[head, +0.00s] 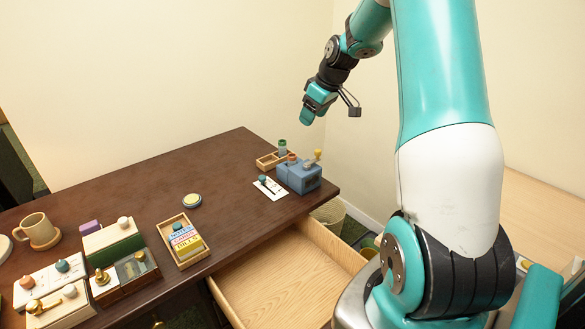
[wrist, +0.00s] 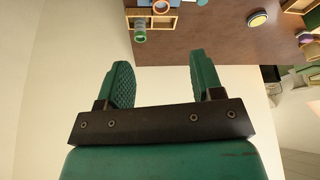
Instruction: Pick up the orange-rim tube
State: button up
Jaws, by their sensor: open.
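My gripper (head: 307,115) is raised above the far right end of the brown table and is empty. In the wrist view its two green fingers (wrist: 160,72) stand wide apart. A tube with an orange rim (wrist: 160,6) shows at the top edge of the wrist view, partly cut off. In the head view it seems to be the reddish-orange top (head: 291,158) just behind the blue box, its lower part hidden. A green-topped tube (head: 282,146) stands in the small wooden rack (head: 264,162), and shows in the wrist view (wrist: 140,30). Neither tube touches my gripper.
The blue box (head: 300,178) with a yellow-knobbed lever stands in front of the rack. A white card (head: 270,188) lies beside it. A wooden drawer (head: 290,280) is open below the table edge. A mug (head: 36,229) and several small boxes stand left.

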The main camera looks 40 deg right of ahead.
send_over(292, 155)
jog(key=s, duration=0.3)
jog(key=f, duration=0.7)
jog(key=f+p, duration=0.1)
jog(key=f, duration=0.2)
jog(key=shift+w+d+f, duration=0.25)
jog(key=shift+d+f, duration=0.05)
jog(key=shift+f, duration=0.05)
jog(key=x, duration=0.5)
jog(key=shift+w+a+p, duration=0.15)
jog(key=shift+w+p, duration=0.1)
jog(key=shift+p, duration=0.15)
jog(key=c, duration=1)
